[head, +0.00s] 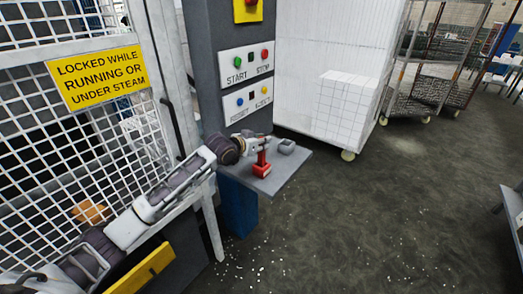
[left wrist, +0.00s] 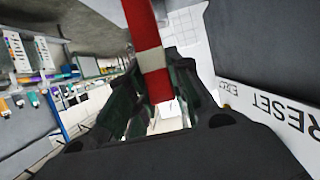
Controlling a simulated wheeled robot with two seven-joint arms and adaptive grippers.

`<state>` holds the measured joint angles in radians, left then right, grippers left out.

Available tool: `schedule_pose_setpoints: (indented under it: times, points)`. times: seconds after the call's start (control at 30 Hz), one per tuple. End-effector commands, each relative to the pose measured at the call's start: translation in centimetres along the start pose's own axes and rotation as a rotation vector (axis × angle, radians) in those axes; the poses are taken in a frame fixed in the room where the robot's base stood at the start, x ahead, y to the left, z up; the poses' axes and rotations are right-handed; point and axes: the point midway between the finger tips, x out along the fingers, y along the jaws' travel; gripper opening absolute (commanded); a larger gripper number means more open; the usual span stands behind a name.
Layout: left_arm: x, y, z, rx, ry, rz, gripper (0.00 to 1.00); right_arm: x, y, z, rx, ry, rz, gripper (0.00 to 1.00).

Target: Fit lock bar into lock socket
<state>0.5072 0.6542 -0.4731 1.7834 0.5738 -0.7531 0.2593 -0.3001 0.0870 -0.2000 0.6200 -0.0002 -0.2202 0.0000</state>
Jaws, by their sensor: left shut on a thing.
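My left gripper (head: 258,143) is over the small grey shelf (head: 278,178) below the control panel, shut on a red piece (head: 262,169), which I take for the lock bar. The piece hangs down from the fingers with a wider red lower end. Whether it touches the shelf is unclear. In the left wrist view the red bar (left wrist: 143,25) with a white band stands between the dark fingers (left wrist: 160,105). A small grey block (head: 287,147) sits on the shelf just right of the gripper. I cannot tell which part is the lock socket. My right gripper is out of view.
A mesh guard (head: 70,130) with a yellow sign (head: 98,78) stands at left. The grey control column (head: 235,75) with buttons rises behind the shelf.

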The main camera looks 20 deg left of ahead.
Motion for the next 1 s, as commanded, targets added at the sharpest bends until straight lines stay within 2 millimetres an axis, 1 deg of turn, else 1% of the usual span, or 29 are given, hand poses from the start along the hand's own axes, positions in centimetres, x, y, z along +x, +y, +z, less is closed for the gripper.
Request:
schedule_pose_setpoints:
  times: [0.33,0.63,0.83,0.87,1.0]
  points:
    - [1.2,0.1,2.9,0.0,0.0,0.001,0.0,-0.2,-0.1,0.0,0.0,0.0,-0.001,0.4]
    - [1.3,0.0,3.1,0.0,0.002,0.001,0.0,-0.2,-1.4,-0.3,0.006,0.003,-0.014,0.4]
    - [1.4,0.0,3.4,0.0,0.001,0.001,0.0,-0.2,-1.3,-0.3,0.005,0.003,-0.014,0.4]
    - [1.4,0.0,3.5,0.0,-0.001,0.0,0.23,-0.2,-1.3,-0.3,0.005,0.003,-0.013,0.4]
    - [1.4,0.0,3.5,0.0,-0.001,0.001,0.41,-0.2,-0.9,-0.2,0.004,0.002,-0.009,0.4]
